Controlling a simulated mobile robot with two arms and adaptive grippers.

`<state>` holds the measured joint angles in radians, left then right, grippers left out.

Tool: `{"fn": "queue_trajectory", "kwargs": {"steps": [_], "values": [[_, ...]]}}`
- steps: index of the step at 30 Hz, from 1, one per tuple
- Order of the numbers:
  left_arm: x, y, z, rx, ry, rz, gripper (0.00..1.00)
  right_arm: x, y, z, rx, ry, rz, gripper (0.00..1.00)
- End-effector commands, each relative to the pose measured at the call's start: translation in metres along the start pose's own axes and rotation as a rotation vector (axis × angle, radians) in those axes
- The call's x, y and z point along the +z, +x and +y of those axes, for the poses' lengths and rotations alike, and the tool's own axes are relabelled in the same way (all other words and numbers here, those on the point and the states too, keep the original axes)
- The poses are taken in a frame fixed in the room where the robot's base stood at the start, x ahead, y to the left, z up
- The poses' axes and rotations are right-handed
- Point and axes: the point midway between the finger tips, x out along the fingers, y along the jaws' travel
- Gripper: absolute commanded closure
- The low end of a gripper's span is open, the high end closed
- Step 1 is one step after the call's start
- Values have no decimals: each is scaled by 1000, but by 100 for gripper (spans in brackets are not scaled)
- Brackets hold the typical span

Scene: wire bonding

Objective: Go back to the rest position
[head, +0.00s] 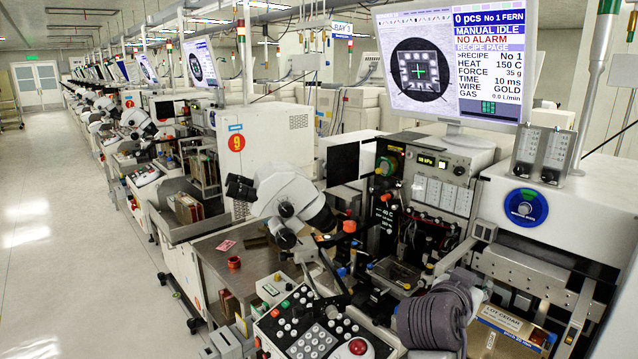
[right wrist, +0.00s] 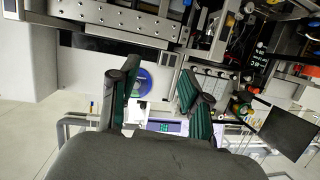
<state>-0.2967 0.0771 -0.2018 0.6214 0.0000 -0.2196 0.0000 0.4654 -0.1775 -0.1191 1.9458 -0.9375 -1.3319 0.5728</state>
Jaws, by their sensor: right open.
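My right gripper (right wrist: 158,78) shows in the right wrist view. Its two dark fingers with green ridged pads stand wide apart, with nothing held between them. Behind the gap are a blue round dial (right wrist: 145,82) and a lit screen (right wrist: 167,126), both well away from the fingers. The wrist view is turned upside down. My left gripper is in neither view. In the head view a dark grey ribbed shape (head: 436,316) stands at the lower middle; I cannot tell there whether it is part of my right arm.
A wire bonding machine with a microscope (head: 286,200), a keypad panel (head: 305,325) and a monitor (head: 450,62) fills the head view's middle and right. A white cabinet (head: 560,200) stands at right. The aisle floor (head: 80,200) at left is clear.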

Motion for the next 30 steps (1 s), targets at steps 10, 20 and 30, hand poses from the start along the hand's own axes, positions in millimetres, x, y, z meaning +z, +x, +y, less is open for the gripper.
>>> {"fn": "queue_trajectory", "kwargs": {"steps": [10,20,30], "values": [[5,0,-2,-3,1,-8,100,210,-46,88,-199,-366,-446,53],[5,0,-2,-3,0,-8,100,308,-136,153,-430,-604,-746,53],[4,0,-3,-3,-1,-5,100,346,-213,196,-617,-739,-938,53]]}}
